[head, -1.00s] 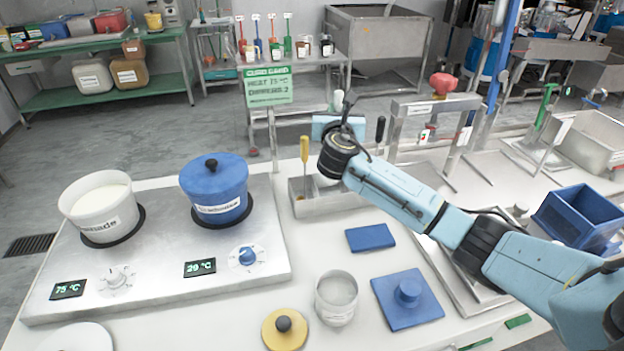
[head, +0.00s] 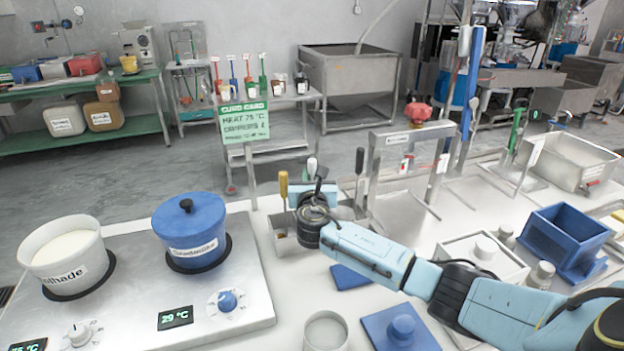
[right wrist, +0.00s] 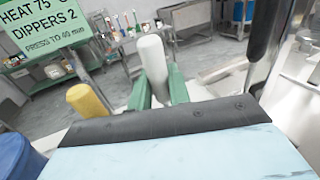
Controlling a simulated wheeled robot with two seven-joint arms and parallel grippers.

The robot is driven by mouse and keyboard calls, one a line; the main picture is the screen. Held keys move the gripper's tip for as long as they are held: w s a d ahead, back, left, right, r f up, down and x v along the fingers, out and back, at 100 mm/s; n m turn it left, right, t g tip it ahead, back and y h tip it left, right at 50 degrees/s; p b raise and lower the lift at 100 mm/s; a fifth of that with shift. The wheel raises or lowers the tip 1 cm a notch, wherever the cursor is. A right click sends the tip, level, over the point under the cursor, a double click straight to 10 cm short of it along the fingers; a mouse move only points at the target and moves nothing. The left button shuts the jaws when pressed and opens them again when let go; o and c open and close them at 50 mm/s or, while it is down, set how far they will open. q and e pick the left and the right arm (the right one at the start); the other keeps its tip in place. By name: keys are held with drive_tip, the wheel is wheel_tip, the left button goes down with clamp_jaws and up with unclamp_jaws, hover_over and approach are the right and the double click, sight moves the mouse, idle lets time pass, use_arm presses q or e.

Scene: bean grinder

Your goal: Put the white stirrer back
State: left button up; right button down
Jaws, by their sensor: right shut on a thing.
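The white stirrer shows as a white handle (right wrist: 153,65) standing up between the green fingers of my right gripper (right wrist: 160,92) in the right wrist view. In the head view its white top (head: 312,167) rises just above my right gripper (head: 314,188). The gripper is shut on it. The gripper is at the metal holder box (head: 283,241), over its right part. The stirrer's lower end is hidden behind my wrist, so I cannot tell how deep it sits. A yellow-handled stirrer (head: 283,186) stands upright in the box, left of the gripper. My left gripper is out of view.
A black handle (head: 360,163) stands close on the right, before a metal frame (head: 405,135). A green sign (head: 244,122) is behind. The blue pot (head: 190,240) and white pot (head: 63,262) stand on the hotplate at left. A blue slab (head: 350,277) lies below my arm.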

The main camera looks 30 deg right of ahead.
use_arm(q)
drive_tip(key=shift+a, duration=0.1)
use_arm(e)
drive_tip(key=shift+f, duration=0.1)
drive_tip(key=c, duration=1.6)
unclamp_jaws()
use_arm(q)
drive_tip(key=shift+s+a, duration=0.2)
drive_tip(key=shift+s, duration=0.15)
use_arm(e)
drive_tip(key=shift+o, duration=1.4)
drive_tip(key=shift+r, duration=0.25)
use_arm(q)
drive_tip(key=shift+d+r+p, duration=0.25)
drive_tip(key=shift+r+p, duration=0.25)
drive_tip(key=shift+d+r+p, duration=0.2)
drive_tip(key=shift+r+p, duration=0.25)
use_arm(e)
drive_tip(key=v, duration=1.2)
